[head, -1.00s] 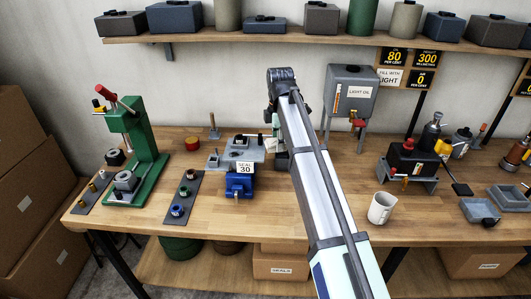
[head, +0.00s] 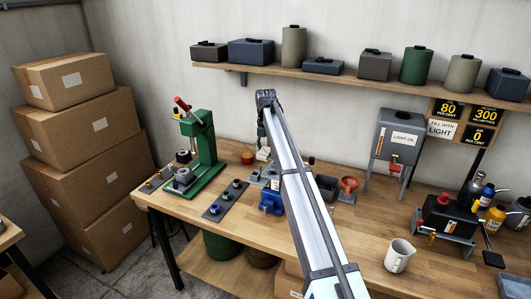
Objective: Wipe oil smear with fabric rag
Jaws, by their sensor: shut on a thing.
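My gripper (head: 262,148) hangs at the far end of my arm, above the back of the workbench (head: 345,235). It is small here and partly hidden by the arm. A pale cloth-like piece, which looks like the fabric rag (head: 263,155), is in its jaws. The grey fixture with the blue vise (head: 270,203) is just below and in front of it, partly covered by my arm. I cannot tell whether the rag touches anything. I cannot make out the oil smear in this view.
A green press (head: 203,150) stands left, with a dark strip of small rings (head: 225,200) beside it. A shelf (head: 340,78) runs above. Bare bench lies around the mug.

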